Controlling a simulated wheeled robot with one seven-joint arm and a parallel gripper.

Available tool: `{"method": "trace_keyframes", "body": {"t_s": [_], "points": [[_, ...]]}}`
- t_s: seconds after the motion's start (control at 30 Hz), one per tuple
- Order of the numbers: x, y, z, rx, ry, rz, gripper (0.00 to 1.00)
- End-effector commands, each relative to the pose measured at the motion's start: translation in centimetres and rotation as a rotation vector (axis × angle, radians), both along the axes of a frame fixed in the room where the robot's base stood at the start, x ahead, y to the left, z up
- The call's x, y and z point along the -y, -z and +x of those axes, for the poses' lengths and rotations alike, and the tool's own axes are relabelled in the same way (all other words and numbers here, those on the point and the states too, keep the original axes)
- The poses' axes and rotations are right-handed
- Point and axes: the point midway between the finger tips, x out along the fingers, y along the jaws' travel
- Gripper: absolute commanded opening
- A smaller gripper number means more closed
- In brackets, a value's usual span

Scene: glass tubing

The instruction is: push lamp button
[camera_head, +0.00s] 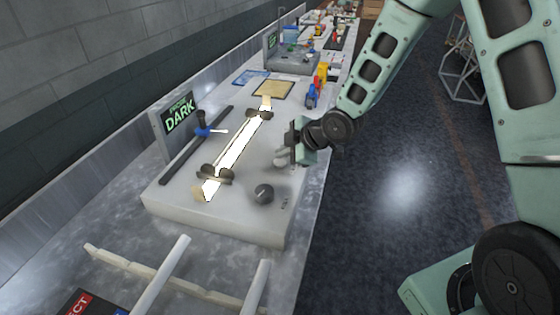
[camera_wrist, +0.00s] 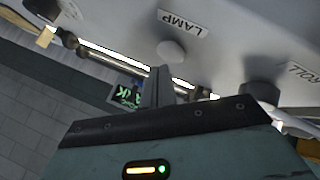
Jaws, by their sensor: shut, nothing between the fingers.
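The lamp button (camera_wrist: 171,50) is a round pale grey cap beside the LAMP label (camera_wrist: 183,23) in the wrist view. My gripper (camera_wrist: 157,72) is shut and empty, with its fingertips close to the button's edge; I cannot tell whether they touch it. In the head view my gripper (camera_head: 289,153) is at the right side of the pale bench unit (camera_head: 240,215), and the button is hard to make out there. A glowing white tube (camera_head: 238,145) lies across dark rollers on the unit. The sign (camera_head: 180,113) behind it reads DARK.
A dark round knob (camera_head: 263,193) stands on the unit near its front right; in the wrist view the knob (camera_wrist: 262,92) is near the ROLL label. A blue-handled tool (camera_head: 204,130) is at the back left. Pale rails (camera_head: 160,277) lie in front.

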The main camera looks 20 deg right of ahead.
Motion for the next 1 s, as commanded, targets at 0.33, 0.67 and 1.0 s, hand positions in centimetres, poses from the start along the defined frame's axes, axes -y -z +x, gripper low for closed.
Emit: {"method": "trace_keyframes", "body": {"t_s": [0.33, 0.67, 1.0], "points": [[0.0, 0.3, 0.0, 0.0, 0.0, 0.0, 0.0], [0.0, 0.9, 0.0, 0.0, 0.0, 0.0, 0.0], [0.0, 1.0, 0.0, 0.0, 0.0, 0.0, 0.0]]}}
